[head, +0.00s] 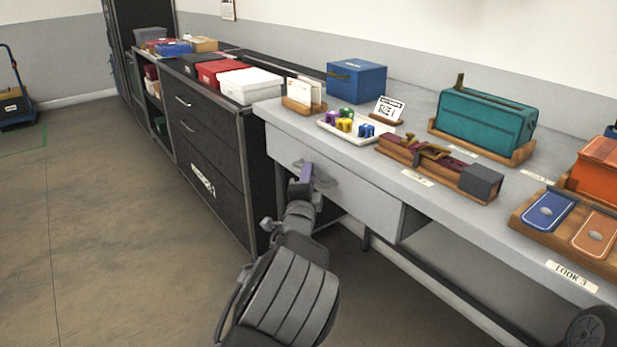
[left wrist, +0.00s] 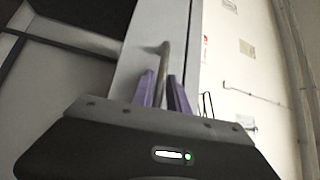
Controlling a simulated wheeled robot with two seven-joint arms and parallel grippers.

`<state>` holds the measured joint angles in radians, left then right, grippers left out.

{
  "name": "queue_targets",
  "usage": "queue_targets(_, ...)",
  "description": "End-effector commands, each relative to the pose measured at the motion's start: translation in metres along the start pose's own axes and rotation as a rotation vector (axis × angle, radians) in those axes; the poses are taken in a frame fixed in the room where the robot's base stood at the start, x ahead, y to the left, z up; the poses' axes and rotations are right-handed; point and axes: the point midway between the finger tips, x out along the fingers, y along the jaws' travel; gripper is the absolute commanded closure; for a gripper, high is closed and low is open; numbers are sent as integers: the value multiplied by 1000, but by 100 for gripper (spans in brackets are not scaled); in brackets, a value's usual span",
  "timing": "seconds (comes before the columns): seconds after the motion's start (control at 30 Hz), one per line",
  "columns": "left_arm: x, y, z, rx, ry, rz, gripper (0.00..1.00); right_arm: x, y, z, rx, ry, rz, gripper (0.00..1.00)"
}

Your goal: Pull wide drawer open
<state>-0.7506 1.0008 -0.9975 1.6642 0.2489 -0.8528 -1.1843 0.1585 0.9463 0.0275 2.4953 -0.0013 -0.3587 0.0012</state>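The wide drawer (head: 345,190) is a pale grey front under the left part of the worktable. It looks closed, its face close under the table's front edge. Its bar handle (head: 322,178) is partly hidden by my left gripper (head: 305,173), which has purple fingers. In the left wrist view the grey handle (left wrist: 164,62) runs down between the two fingers of my left gripper (left wrist: 162,88). The fingers stand close on both sides of it and look shut on it. My right gripper is not in view.
A black drawer cabinet (head: 205,160) stands left of the table. On the tabletop are a white tray (head: 335,131) of small coloured items, a teal case (head: 485,120) and a blue box (head: 356,80). Open floor (head: 100,220) lies in front and to the left.

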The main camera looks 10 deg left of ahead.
Motion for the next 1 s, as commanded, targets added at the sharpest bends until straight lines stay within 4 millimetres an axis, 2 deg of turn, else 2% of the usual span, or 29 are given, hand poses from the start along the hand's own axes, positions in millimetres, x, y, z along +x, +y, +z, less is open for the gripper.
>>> queue_targets(0.23,1,0,0,0,0,1,80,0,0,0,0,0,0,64)
queue_targets(0.5,1,0,0,0,0,1,100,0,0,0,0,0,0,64)
queue_targets(1.0,0,0,0,0,0,1,100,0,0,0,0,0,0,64)
